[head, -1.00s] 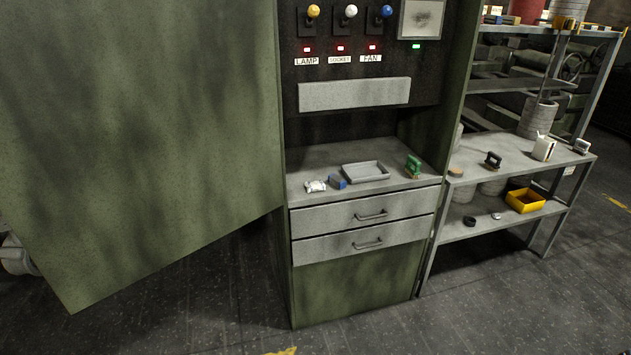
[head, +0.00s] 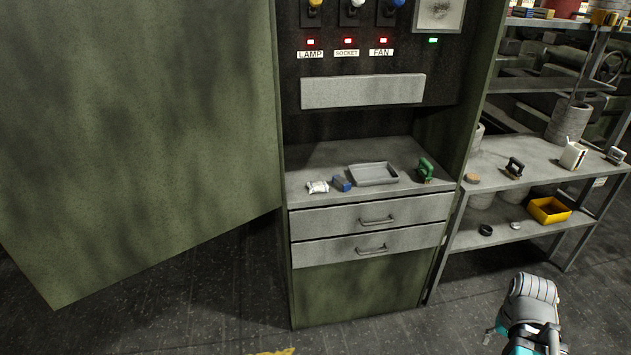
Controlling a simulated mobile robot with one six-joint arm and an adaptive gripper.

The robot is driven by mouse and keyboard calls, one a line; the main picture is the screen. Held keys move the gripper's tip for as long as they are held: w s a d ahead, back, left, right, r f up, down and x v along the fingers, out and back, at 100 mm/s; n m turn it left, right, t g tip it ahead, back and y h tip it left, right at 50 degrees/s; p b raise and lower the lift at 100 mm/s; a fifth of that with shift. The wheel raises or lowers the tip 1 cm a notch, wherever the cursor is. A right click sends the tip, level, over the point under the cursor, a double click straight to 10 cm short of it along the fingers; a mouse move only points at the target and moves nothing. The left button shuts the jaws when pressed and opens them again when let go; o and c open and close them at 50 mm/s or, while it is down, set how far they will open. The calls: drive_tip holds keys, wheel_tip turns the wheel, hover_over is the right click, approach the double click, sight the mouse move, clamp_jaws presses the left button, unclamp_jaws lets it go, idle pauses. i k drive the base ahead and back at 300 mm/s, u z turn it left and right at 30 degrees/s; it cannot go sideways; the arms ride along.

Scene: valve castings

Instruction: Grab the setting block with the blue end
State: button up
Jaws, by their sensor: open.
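A small block with a blue end (head: 342,184) lies on the grey cabinet worktop, between a small white packet (head: 318,187) and a shallow grey tray (head: 373,174). Its blue face is toward me; the other end is hard to make out. My gripper (head: 530,345) shows at the bottom right, in front of the shelf unit and well apart from the block. Its fingertips run to the bottom edge of the picture. It is open, with nothing seen in it.
A green-handled tool (head: 425,170) stands right of the tray. Two drawers (head: 372,230) are shut below the worktop. A large green door (head: 130,130) hangs open at left. A shelf unit with a yellow bin (head: 549,210) stands at right. The floor in front is clear.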

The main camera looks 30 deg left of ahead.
sight(340, 183)
drive_tip(key=u, duration=0.45)
drive_tip(key=i, duration=1.4)
drive_tip(key=u, duration=0.3)
